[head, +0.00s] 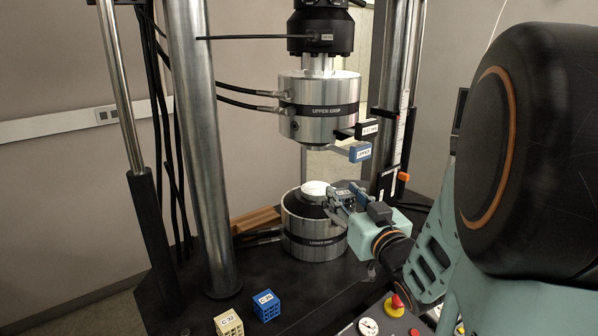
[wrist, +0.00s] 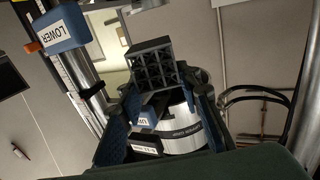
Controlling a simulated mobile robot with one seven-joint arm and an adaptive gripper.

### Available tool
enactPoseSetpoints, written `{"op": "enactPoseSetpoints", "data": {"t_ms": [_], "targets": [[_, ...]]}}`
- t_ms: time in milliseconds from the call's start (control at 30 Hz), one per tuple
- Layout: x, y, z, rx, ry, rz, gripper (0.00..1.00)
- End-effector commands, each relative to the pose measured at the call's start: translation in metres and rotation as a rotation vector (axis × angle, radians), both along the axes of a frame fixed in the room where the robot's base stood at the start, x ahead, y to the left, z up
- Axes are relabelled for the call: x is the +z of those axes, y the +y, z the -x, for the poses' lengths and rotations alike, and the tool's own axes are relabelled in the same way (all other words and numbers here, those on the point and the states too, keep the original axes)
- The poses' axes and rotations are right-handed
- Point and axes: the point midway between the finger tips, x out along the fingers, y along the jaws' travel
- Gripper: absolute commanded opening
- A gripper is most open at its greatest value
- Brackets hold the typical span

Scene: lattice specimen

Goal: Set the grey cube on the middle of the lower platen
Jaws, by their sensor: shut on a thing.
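The grey lattice cube (wrist: 152,66) is between the fingertips of my gripper (wrist: 164,92), which is shut on it in the wrist view. In the head view the cube (head: 343,193) and my gripper (head: 341,201) are at the right side of the lower platen (head: 315,187). The platen is a pale round disc on top of the lower grip (head: 312,240). The cube partly overlaps the platen's right edge in the picture. I cannot tell whether it touches the platen or hangs above it. The middle of the platen looks bare.
The upper grip (head: 318,108) hangs above the platen, with blue and black label blocks (head: 360,152) at its right. A steel column (head: 203,150) stands left. A blue cube (head: 266,305) and a beige cube (head: 229,323) lie on the dark base in front.

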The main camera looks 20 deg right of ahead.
Motion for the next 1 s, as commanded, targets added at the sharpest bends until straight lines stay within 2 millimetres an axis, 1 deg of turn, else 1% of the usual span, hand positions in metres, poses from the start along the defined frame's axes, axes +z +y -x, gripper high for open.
{"op": "enactPoseSetpoints", "data": {"t_ms": [67,133,267,700,833,900,1000], "targets": [[0.004,-0.002,-0.001,-0.001,0.002,0.0,0.12],[0.004,-0.002,-0.007,-0.001,0.005,-0.001,0.12],[0.004,-0.001,-0.028,0.001,0.006,-0.003,0.12],[0.004,-0.002,-0.137,0.0,0.003,-0.001,0.12],[0.004,-0.002,-0.162,0.0,0.002,0.0,0.12],[0.003,-0.002,-0.171,-0.001,0.002,0.0,0.12],[0.003,-0.002,-0.177,-0.002,0.002,0.0,0.12]]}}
